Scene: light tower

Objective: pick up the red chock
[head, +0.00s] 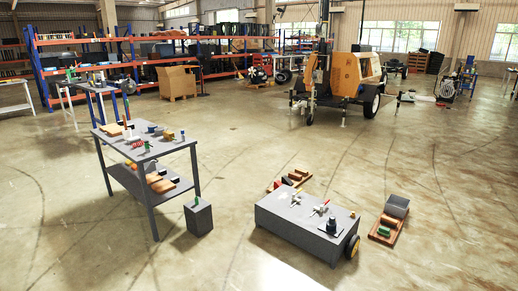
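A small red piece (276,185), which may be the red chock, shows on the floor behind the grey wheeled box (285,222). It lies beside a brown wooden piece (298,176), and the box hides part of it. It is too small for me to tell its exact shape. Another small red item (137,144) lies on the grey workbench (180,147) at the left, and I cannot tell what it is. Neither of my grippers is in view.
A brown wooden board with a grey tray (396,207) lies right of the box. A dark grey block (198,217) stands by the workbench. A yellow light tower trailer (355,75) and shelves (150,55) stand at the back. The middle floor is open.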

